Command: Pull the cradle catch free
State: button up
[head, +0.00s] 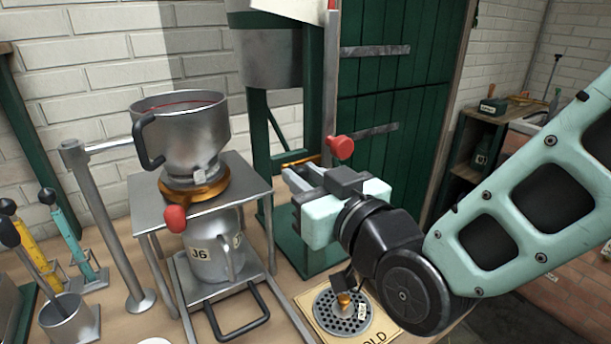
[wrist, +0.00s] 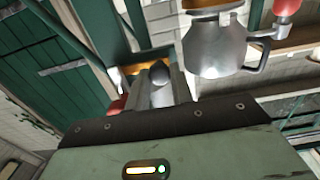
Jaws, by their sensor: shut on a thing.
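My gripper (head: 290,178) is at the front of the green frame stand (head: 270,150), just below a brass bar (head: 298,160). In the wrist view its fingers (wrist: 162,92) are closed around a small grey piece with a rounded dark tip (wrist: 160,70), which I take to be the cradle catch. In the head view the fingers hide this piece. The brass part (wrist: 135,68) shows just behind it. A red knob (head: 340,147) sits just above my gripper in the head view, and red also shows left of the fingers in the wrist view (wrist: 115,106).
A metal pan with a black handle (head: 180,125) stands on a steel stand (head: 150,205) to the left, with a jug marked J6 (head: 215,255) beneath. A round drain grate (head: 342,318) lies below my gripper. A green door (head: 390,110) is behind.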

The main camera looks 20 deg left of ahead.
grip_shut()
jog(key=s+a, duration=0.1)
jog(key=s+a+b, duration=0.1)
jog(key=s, duration=0.1)
jog(key=shift+a+b, duration=0.25)
jog(key=shift+b, duration=0.05)
jog(key=o, duration=0.7)
grip_release()
jog(key=shift+s, duration=0.1)
jog(key=shift+d, duration=0.1)
